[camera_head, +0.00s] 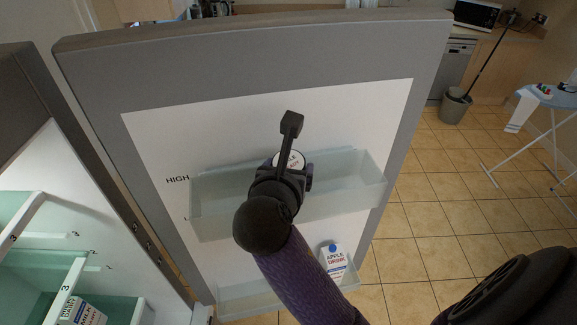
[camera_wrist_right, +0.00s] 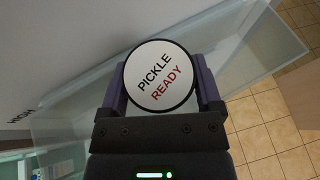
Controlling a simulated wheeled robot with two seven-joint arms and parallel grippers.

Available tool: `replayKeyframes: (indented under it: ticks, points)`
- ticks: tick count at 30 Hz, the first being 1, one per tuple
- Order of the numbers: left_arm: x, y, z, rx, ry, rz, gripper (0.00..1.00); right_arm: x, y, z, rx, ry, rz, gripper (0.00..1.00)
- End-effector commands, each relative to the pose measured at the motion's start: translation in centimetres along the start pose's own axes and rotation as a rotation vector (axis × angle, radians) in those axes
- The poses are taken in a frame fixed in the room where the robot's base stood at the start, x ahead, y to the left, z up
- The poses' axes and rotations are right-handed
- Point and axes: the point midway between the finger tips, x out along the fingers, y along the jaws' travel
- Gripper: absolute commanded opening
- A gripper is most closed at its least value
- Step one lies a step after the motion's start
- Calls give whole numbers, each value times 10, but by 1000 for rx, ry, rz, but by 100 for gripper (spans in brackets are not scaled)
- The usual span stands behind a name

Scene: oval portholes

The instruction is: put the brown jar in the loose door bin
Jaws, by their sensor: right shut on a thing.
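The jar shows mostly as its round white lid (camera_head: 290,158), marked "PICKLE READY" in the right wrist view (camera_wrist_right: 160,76). Its rim is dark; its body is hidden below the lid, so I cannot see its brown colour. My right gripper (camera_head: 288,172) is shut on the jar, one purple finger on each side. A clear upper door bin (camera_head: 345,192) hangs on the white door panel beside the word "HIGH". The gripper and jar are over this bin; I cannot tell whether the jar touches its floor. My left gripper is not in view.
A lower clear door bin (camera_head: 250,302) holds an "APPLE DRINK" carton (camera_head: 333,262). The open fridge door (camera_head: 400,60) has a thick grey frame. At left, fridge shelves (camera_head: 40,255) hold a milk carton (camera_head: 82,312).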

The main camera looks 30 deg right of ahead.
Motion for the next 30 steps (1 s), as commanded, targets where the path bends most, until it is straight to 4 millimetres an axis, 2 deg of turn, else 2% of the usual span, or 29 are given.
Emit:
replayKeyframes:
  ticks: [21, 22, 24, 30]
  points:
    - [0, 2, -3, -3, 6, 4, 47, 4, 0, -9, 3, -5, 2, 0]
    - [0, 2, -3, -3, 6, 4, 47, 4, 0, -10, 3, -4, 2, 89]
    - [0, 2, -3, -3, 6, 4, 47, 4, 0, -10, 3, -4, 2, 100]
    - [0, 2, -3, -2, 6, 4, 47, 4, 0, -10, 3, -4, 2, 100]
